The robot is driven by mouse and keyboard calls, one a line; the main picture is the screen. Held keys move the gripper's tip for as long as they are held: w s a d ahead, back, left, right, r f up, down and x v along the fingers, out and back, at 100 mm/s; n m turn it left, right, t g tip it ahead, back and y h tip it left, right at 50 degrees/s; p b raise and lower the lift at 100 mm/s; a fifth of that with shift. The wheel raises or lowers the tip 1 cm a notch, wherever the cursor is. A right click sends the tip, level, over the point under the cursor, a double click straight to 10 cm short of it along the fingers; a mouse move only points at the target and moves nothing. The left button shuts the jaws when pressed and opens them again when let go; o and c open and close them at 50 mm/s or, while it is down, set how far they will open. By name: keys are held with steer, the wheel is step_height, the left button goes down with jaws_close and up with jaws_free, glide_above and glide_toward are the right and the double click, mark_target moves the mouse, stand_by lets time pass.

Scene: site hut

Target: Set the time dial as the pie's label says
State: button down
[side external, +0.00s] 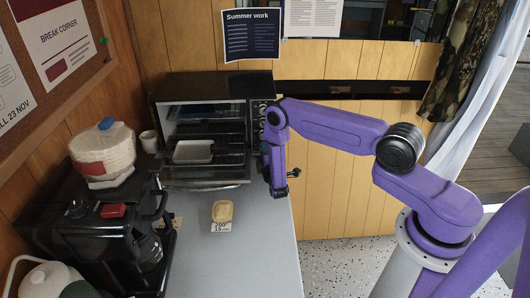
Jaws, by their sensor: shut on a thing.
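The pie (222,210) is small and pale brown and sits on the grey counter in front of the oven. Its white label (221,227) lies at its near edge, with two short lines of small print; the lower seems to read "15 min", the upper is unclear. The oven (205,88) is black, with its door (205,185) folded down open. Its dial panel (261,122) is on the right of its front, partly covered by my arm. My gripper (268,165) is at the lower part of this panel, shut on what appears to be the time dial. The fingertips and dial pointer are hidden.
A pale tray (193,151) rests inside the oven. A black coffee machine (95,235), a wrapped white stack (103,155), a white cup (148,141) and a kettle (45,280) stand on the left. The counter in front of the pie is clear.

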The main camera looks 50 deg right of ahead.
steer(key=shift+m, duration=1.6)
steer(key=shift+f, duration=0.1)
steer(key=c, duration=1.1)
jaws_free()
steer(key=shift+h, duration=0.3)
steer(key=v, duration=1.6)
steer(key=shift+f, duration=0.15)
steer(key=shift+s+a, duration=0.35)
steer(key=shift+s, duration=0.35)
steer(key=shift+o, duration=0.3)
